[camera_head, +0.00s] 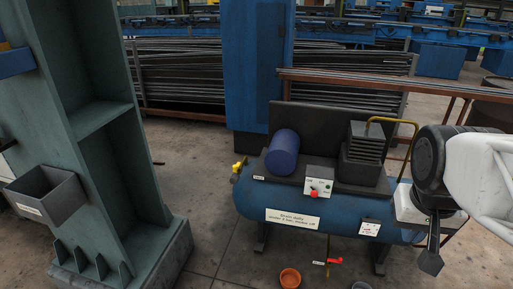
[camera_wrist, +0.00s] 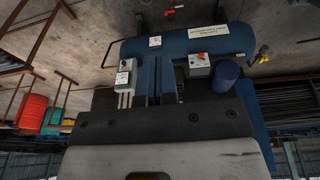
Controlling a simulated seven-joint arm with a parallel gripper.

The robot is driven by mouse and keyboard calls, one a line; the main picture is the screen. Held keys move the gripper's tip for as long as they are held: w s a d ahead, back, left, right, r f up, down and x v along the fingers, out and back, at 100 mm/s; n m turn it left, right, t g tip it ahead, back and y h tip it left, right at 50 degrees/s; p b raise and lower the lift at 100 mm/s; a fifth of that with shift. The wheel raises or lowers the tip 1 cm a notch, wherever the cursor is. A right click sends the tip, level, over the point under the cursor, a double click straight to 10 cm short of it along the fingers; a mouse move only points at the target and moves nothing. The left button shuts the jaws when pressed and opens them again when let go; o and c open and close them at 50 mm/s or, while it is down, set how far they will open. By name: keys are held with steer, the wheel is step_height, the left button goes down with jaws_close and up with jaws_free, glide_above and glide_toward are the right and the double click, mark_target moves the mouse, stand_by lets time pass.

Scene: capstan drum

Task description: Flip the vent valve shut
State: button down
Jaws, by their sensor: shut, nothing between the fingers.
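A blue compressor tank (camera_head: 300,205) lies across the middle of the head view. A small red-handled valve (camera_head: 334,261) hangs below it on a thin pipe, beside a small label. A yellow-handled fitting (camera_head: 238,166) is on the tank's left end. Which of these is the vent valve I cannot tell, as the labels are too small to read. My gripper (camera_head: 431,262) points down at the tank's right end, shut and empty, apart from both. In the wrist view the red handle (camera_wrist: 170,12) is at the top and the yellow fitting (camera_wrist: 263,54) is to the right.
A control box with a red knob (camera_head: 314,192), a dark blue cylinder (camera_head: 283,152) and a finned block (camera_head: 364,155) sit atop the tank. An orange pot (camera_head: 290,278) stands on the floor. A green steel column (camera_head: 105,130) with a grey bin (camera_head: 47,192) is left.

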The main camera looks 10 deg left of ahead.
steer(key=w+a+r, duration=0.1)
steer(key=w+a, duration=0.2)
steer(key=w, duration=0.5)
steer(key=w+a+r+h, duration=0.1)
steer(key=w+a+r, duration=0.15)
steer(key=w, duration=0.55)
steer(key=w+a+r, duration=0.1)
steer(key=w+a, duration=0.3)
steer(key=w, duration=0.4)
steer(key=w+a+f+h, duration=0.1)
steer(key=w+a+f, duration=0.2)
steer(key=w+a, duration=0.6)
steer(key=w+a+f+h, duration=0.1)
steer(key=w+a+f, duration=0.2)
steer(key=w+a, duration=0.6)
steer(key=w+a+f+t+h, duration=0.1)
steer(key=w+a+f, duration=0.65)
steer(key=a, duration=0.25)
steer(key=w+a+f, duration=0.7)
steer(key=w+a, duration=0.1)
steer(key=a, duration=0.2)
steer(key=w+a+f+t, duration=0.1)
steer(key=w+a+f, duration=0.1)
steer(key=a+f, duration=1.5)
steer(key=shift+w+a+f+n+t+h, duration=0.2)
steer(key=shift+a+f+n+t+h, duration=0.15)
steer(key=shift+a, duration=1.35)
